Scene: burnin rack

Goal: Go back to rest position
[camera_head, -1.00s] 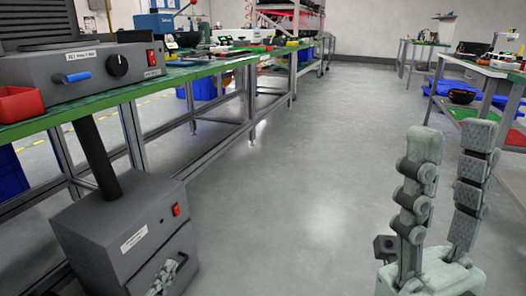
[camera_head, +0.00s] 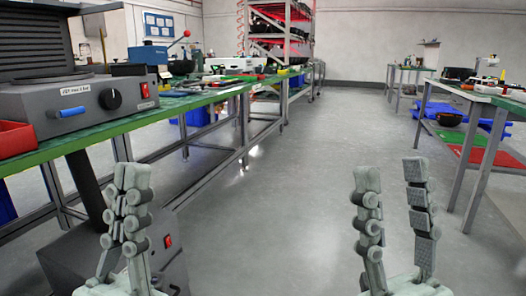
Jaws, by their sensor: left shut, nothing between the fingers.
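My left gripper (camera_head: 131,180) is at the lower left, pointing up, with its fingers together and nothing between them. It is in front of a grey machine with a red switch on the floor and hides part of it. My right gripper (camera_head: 392,185) is at the lower right, pointing up, with its two fingers apart and the gap between them empty. Both grippers are over the open floor side of the left bench, apart from each other.
A green-topped bench (camera_head: 100,132) runs along the left, with a grey device (camera_head: 75,105) and a red bin (camera_head: 15,138) on it. The grey floor machine (camera_head: 65,262) stands below. A rack (camera_head: 283,35) is at the back. Tables stand right. The middle floor (camera_head: 265,200) is clear.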

